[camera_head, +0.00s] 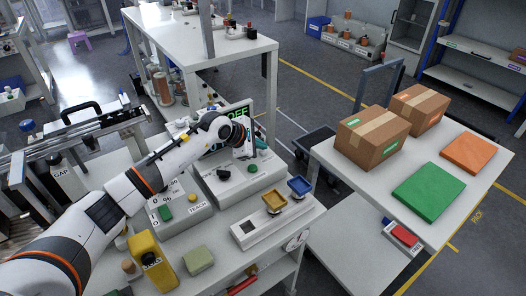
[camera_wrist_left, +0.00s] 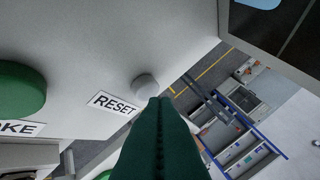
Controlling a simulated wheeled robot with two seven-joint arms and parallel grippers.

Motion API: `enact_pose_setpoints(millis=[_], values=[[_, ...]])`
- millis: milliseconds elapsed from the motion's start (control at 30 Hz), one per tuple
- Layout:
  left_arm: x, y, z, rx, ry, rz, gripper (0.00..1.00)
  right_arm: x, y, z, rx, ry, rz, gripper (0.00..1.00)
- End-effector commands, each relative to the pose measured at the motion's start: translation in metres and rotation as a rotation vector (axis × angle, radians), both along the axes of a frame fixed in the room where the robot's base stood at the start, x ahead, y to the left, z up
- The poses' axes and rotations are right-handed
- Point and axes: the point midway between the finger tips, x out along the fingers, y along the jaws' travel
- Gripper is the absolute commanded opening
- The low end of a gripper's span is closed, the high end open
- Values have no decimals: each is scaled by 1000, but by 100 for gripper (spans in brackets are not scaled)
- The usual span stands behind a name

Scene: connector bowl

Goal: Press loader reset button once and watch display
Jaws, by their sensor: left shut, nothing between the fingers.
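The loader (camera_head: 236,180) is a light grey box on the bench, with a dark display (camera_head: 238,113) showing green characters, partly hidden by my left arm. In the left wrist view, the small pale round reset button (camera_wrist_left: 145,85) sits beside a RESET label (camera_wrist_left: 114,103). My left gripper (camera_head: 246,148) is at the loader, in front of the display. Its green fingers (camera_wrist_left: 159,108) are shut and empty. Their tips overlap the button's lower edge in the wrist view; whether they touch it I cannot tell. A display corner (camera_wrist_left: 285,30) shows dark with a blue patch.
A large green button (camera_wrist_left: 18,88) lies left of the RESET label. A yellow container (camera_head: 150,262) and a green block (camera_head: 199,260) stand near the front. Cardboard boxes (camera_head: 373,138) rest on the right table.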

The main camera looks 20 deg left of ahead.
Motion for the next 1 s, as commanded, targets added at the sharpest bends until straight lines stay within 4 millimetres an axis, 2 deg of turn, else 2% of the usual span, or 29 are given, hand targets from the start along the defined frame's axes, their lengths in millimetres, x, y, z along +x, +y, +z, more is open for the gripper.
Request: enact_pose_setpoints(millis=[1000], values=[[0, 0, -12, 1, 1, 0, 0, 0, 0, -11, 0, 1, 0, 48]])
